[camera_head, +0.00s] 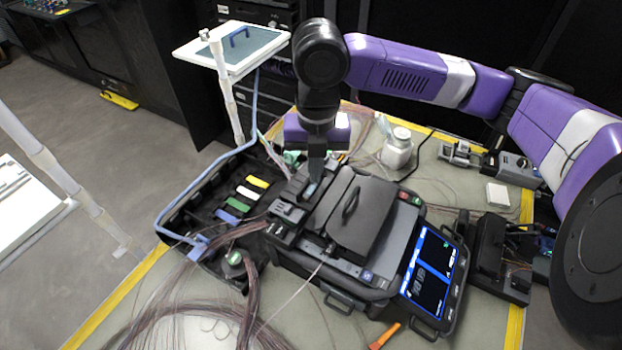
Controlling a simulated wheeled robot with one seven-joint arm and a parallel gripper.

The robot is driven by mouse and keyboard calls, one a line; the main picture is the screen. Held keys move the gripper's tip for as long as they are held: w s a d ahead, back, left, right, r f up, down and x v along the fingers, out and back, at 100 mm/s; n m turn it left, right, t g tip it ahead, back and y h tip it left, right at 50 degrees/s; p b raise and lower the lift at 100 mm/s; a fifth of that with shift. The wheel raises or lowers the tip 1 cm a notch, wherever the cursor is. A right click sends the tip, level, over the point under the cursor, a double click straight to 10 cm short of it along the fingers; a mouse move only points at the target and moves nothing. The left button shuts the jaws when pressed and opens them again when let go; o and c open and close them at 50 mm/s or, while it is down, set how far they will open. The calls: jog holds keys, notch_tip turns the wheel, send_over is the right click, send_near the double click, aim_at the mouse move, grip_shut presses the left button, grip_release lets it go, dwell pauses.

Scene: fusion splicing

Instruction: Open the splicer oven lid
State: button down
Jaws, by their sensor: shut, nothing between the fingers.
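The fusion splicer (330,268) is a dark grey unit on the table, with a lit blue screen (430,275) on its right. A large grey cover with a loop handle (351,203) lies closed on its middle. A narrow dark part along the splicer's left side (290,212) looks like the oven. I cannot tell clearly whether its lid is shut. My gripper (314,188) points down at the far end of this narrow part, just left of the large cover. It is shut and empty. Whether its tips touch the splicer I cannot tell.
A black tray with coloured pieces (190,215) lies to the left. Loose fibres (190,325) spread over the front and beside the splicer. A white bottle (397,150) stands behind it. A dark device (490,250) sits at right. A raised white panel (200,50) stands back left.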

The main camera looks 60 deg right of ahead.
jog(key=shift+w+a+f, duration=0.1)
jog(key=shift+w+f, duration=0.1)
jog(key=shift+f, duration=0.4)
jog(key=shift+w+r, duration=0.15)
jog(key=shift+w+r+p, duration=0.55)
jog(key=shift+r+p, duration=0.05)
jog(key=shift+r, duration=0.3)
jog(key=shift+w+r+p, duration=0.4)
jog(key=shift+r+p, duration=0.1)
jog(key=shift+p, duration=0.1)
jog(key=shift+w, duration=0.1)
